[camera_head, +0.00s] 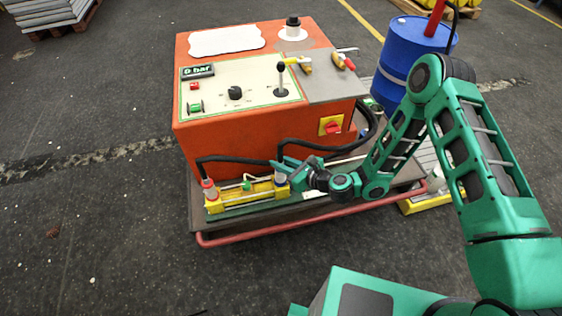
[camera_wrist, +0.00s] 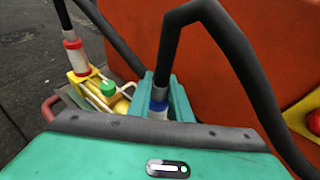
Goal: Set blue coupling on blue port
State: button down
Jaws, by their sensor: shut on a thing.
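My gripper (camera_head: 286,168) is at the right end of the yellow valve block (camera_head: 240,199), low in front of the orange machine. In the wrist view its teal fingers (camera_wrist: 162,98) are shut on the blue coupling (camera_wrist: 158,107), at the end of a black hose. A white band shows just below the blue one. The red coupling (camera_wrist: 74,57) stands upright on the block's left end.
The orange machine (camera_head: 183,130) rises right behind the block. Black hoses (camera_head: 240,159) run along its front. A green knob (camera_wrist: 107,88) sits mid-block. A red rail (camera_head: 270,233) borders the platform in front. A blue barrel (camera_head: 405,55) stands at the back right.

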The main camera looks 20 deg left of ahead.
jog(key=shift+f, duration=0.4)
jog(key=c, duration=1.9)
grip_release()
jog(key=shift+d, duration=0.1)
jog(key=v, duration=1)
jog(key=shift+s+d+r, duration=0.15)
jog(key=shift+d+r, duration=0.05)
jog(key=shift+d, duration=0.1)
